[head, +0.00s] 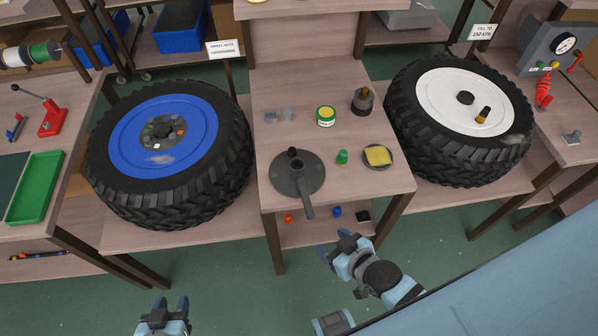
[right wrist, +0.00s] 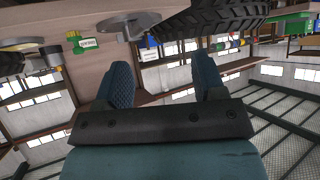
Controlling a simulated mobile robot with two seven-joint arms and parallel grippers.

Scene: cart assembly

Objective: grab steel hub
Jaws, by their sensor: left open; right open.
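A round grey metal disc (head: 290,181) with a raised centre, a dark knob and a bar reaching over the front edge lies on the middle table. It looks most like the steel hub, but I cannot be sure. A darker stepped metal piece (head: 362,101) stands further back. My right gripper (head: 338,246) is open and empty, in front of the middle table and apart from the disc. Its spread fingers (right wrist: 163,82) show in the right wrist view with nothing between them. My left gripper (head: 163,313) is open and empty at the bottom of the head view.
The middle table (head: 270,85) also holds a green-and-yellow tin (head: 326,116), a small green part (head: 342,157) and a yellow sponge (head: 377,156) on a dish. A blue-rimmed wheel (head: 205,135) lies to the left and a white-rimmed wheel (head: 440,90) to the right.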

